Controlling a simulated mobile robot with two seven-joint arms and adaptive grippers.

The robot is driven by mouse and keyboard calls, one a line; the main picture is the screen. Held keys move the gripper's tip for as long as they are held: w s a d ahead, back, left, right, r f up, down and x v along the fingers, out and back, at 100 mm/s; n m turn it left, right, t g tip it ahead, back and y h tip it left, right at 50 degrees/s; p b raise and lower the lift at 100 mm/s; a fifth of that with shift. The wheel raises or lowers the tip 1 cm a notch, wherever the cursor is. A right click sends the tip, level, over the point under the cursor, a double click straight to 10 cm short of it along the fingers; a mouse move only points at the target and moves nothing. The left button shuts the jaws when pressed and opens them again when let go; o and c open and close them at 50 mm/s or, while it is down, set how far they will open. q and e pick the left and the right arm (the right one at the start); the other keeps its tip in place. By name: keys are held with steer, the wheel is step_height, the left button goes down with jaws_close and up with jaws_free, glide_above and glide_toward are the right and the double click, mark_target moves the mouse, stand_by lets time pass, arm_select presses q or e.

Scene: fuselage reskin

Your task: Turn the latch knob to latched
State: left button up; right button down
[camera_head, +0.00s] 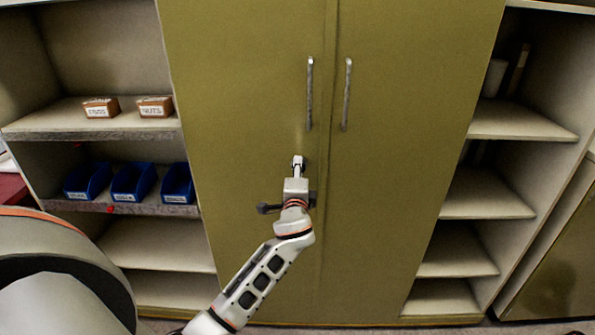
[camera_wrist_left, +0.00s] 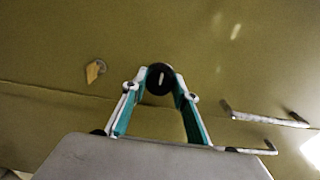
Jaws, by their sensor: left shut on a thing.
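The latch knob (camera_wrist_left: 159,79) is a round black knob with a pale line across its face, on the olive cabinet door. It sits between the fingertips of my left gripper (camera_wrist_left: 160,80), which is shut on it. In the head view my left gripper (camera_head: 298,162) reaches up to the left door (camera_head: 245,110), below the left door handle (camera_head: 309,94). The gripper and wrist hide the knob there. A small orange and white mark (camera_wrist_left: 95,71) is on the door left of the knob in the wrist view. My right gripper is not in view.
The right door (camera_head: 420,120) has its own bar handle (camera_head: 347,94). Both doors look closed. Open shelves flank them, with blue bins (camera_head: 133,182) and labelled brown boxes (camera_head: 154,106) on the left. Both handles stand out from the doors near my gripper.

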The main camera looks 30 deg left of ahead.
arm_select(q)
steer(key=o, duration=1)
steer(key=shift+o, duration=0.2)
steer(key=v, duration=1.2)
